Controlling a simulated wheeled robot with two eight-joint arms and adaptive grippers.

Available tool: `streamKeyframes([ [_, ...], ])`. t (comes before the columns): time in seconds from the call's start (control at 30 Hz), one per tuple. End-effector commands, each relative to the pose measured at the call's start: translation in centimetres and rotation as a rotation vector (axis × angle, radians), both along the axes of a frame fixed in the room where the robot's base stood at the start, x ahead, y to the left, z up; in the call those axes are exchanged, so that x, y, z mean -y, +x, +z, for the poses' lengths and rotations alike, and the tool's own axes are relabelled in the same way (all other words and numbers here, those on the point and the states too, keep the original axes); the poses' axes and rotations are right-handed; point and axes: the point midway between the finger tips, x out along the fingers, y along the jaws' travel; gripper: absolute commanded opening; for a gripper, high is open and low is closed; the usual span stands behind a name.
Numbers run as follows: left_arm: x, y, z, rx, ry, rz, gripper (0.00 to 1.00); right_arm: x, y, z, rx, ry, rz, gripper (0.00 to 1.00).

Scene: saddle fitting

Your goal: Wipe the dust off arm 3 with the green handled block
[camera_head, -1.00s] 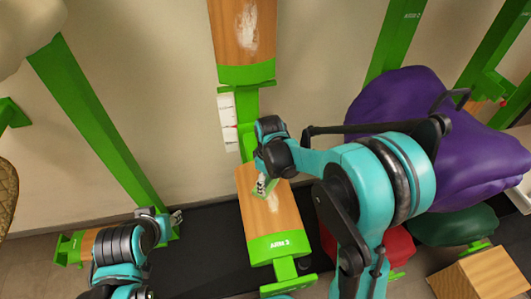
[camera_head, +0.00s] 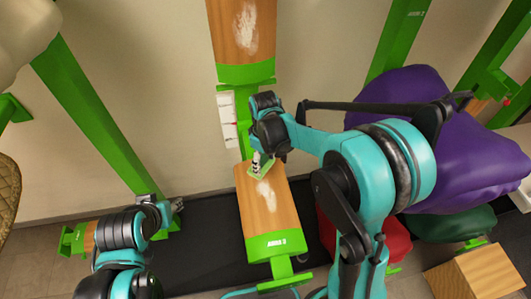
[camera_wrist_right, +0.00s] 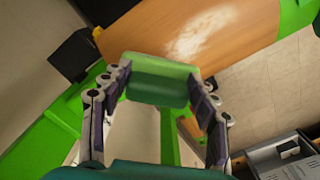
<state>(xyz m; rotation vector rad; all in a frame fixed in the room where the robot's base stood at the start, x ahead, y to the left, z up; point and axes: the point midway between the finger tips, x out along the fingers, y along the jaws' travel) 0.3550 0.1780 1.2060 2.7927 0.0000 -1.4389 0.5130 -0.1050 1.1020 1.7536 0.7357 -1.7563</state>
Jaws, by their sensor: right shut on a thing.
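Arm 3 (camera_head: 283,216) is a wooden beam with a green, labelled near end, in the middle of the head view. A pale dust patch (camera_head: 266,194) lies on its top face. My right gripper (camera_head: 259,161) is over the far end of arm 3, shut on the green handled block (camera_head: 262,169). The block is just beyond the dust; contact with the wood is unclear. In the right wrist view the block (camera_wrist_right: 160,82) sits between both fingers, with a dusty wooden face behind it. My left gripper (camera_head: 176,205) is low at the left, empty, its fingers too small to judge.
Another dusty wooden arm (camera_head: 240,35) hangs above arm 3. A purple saddle-like bundle (camera_head: 455,150) stands at the right, above red (camera_head: 390,240) and green (camera_head: 450,225) ones. Green posts (camera_head: 95,120) stand left and right. A dark mat (camera_head: 205,250) covers the floor.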

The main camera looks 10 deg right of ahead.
Motion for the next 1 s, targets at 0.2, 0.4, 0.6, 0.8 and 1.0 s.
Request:
streamKeyframes([
  [0.2,0.0,0.0,1.5,0.0,0.0,0.0,0.4,-0.3,0.2,2.2,0.0,0.0,-0.002,0.33],
  [0.4,0.0,0.0,1.8,0.0,0.0,0.0,0.4,-0.4,0.2,2.7,0.0,0.0,-0.003,0.33],
  [0.6,0.0,0.0,1.7,0.0,0.0,0.0,0.4,-0.4,0.2,2.6,0.0,0.0,-0.003,0.33],
  [0.8,0.0,0.0,1.7,0.0,0.0,0.0,0.4,-0.4,0.2,2.6,0.0,0.0,-0.003,0.33],
  [1.0,0.0,0.0,0.6,0.0,0.0,0.0,0.4,-0.5,0.2,2.3,0.0,0.0,-0.004,0.33],
])
